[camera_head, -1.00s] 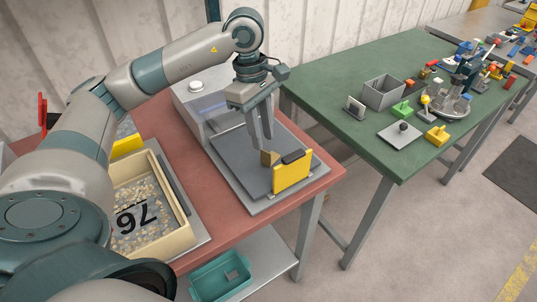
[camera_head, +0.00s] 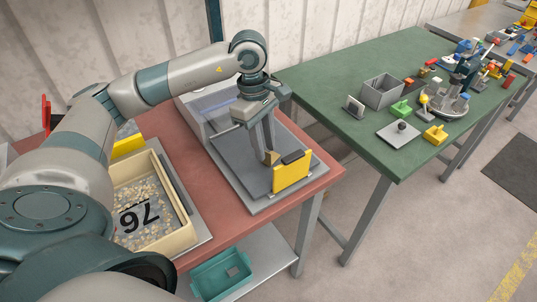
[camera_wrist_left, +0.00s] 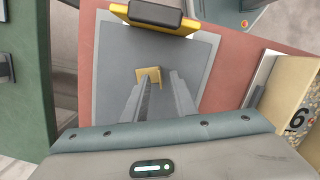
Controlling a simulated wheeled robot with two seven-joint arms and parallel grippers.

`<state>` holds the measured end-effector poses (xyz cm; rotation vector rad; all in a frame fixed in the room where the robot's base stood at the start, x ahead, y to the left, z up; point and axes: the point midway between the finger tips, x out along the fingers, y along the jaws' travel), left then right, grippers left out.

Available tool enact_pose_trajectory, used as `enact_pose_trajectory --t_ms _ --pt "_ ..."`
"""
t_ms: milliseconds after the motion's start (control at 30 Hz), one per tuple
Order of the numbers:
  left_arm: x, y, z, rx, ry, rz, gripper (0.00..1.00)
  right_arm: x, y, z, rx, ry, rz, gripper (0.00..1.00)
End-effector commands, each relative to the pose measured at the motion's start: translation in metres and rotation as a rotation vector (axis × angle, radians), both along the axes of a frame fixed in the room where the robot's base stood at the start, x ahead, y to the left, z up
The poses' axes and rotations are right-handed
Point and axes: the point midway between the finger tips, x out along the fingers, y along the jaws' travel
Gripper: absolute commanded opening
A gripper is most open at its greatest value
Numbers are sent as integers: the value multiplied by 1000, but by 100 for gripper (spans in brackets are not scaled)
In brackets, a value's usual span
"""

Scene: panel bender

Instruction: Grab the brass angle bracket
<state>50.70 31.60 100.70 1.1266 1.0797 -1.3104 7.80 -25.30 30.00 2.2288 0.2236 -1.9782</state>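The brass angle bracket (camera_head: 272,157) is a small L-shaped piece on the grey plate of the panel bender (camera_head: 235,158), just behind the yellow block. In the left wrist view the bracket (camera_wrist_left: 148,75) shows at the fingertips, partly covered by one finger. My left gripper (camera_head: 262,151) points down over the plate, its fingertips close to the bracket. In the left wrist view its fingers (camera_wrist_left: 163,72) are apart, with part of the bracket showing between the tips. I cannot tell whether they touch it. My right gripper is not in view.
The yellow block (camera_head: 291,173) with a dark top stands at the plate's front edge. A wooden tray of pieces marked 76 (camera_head: 188,235) sits left on the red table (camera_head: 325,178). A green table (camera_head: 330,85) with several fixtures stands right. A teal bin (camera_head: 205,285) is below.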

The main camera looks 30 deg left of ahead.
Motion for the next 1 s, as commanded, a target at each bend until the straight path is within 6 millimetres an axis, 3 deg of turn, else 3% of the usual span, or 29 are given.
enact_pose_trajectory --t_ms 100,300,767,867,1000 --pt "-1 -2 -10 0 5 -1 25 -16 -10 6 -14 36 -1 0" --pt "0 -4 -25 0 1 0 25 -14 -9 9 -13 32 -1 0" --pt "0 -4 -25 0 0 -1 25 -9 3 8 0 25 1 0" --pt "0 -4 -25 0 0 0 4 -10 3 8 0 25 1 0" --pt "0 -4 -25 0 0 -1 0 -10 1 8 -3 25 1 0"
